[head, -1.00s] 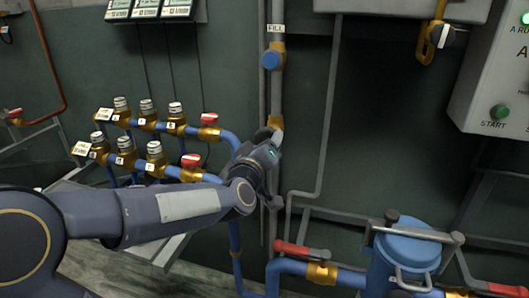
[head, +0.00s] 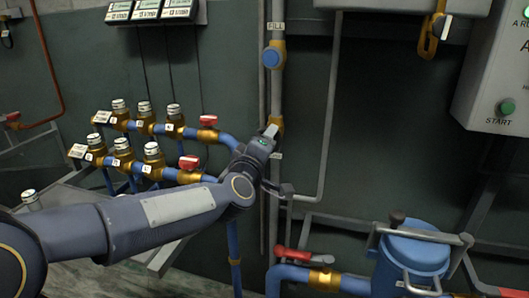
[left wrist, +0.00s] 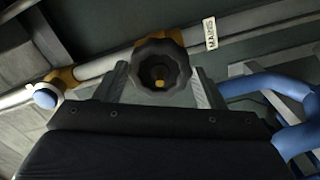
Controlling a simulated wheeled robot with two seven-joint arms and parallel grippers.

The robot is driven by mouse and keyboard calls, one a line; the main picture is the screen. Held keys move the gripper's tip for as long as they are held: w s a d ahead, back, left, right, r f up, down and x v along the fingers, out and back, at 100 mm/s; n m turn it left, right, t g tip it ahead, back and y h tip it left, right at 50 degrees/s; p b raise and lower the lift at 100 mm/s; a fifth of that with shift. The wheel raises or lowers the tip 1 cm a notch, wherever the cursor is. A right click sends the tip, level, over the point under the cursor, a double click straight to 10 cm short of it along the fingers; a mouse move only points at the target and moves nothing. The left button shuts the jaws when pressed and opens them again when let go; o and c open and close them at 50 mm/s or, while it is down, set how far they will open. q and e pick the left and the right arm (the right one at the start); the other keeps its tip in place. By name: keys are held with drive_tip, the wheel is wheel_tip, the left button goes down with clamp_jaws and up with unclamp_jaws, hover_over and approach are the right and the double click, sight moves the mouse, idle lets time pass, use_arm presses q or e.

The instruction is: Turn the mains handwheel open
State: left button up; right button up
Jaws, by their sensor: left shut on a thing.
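The mains handwheel (left wrist: 160,66) is a dark lobed knob with a brass centre, on a grey pipe beside a tag reading MAINS (left wrist: 210,33). My left gripper (head: 277,160) is at the vertical pipe (head: 277,92) in the head view, below the FILL tag. In the left wrist view its two fingers stand on either side of the handwheel, shut on it. In the head view my gripper hides the wheel, and only a bit of brass fitting shows above it. My right gripper is in neither view.
A blue FILL knob (head: 273,57) sits higher on the same pipe. Left are brass valves with red handles (head: 208,121). Below right are a red lever (head: 291,254) and a blue canister (head: 413,250). A control box with a green START button (head: 507,107) hangs at right.

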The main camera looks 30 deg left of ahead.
use_arm(q)
drive_tip(key=shift+n, duration=0.5)
drive_tip(key=n+b, duration=0.3)
drive_tip(key=n, duration=0.1)
drive_tip(key=shift+n, duration=0.3)
drive_tip(key=o, duration=1)
drive_tip(key=shift+c, duration=0.2)
drive_tip(key=shift+s, duration=0.1)
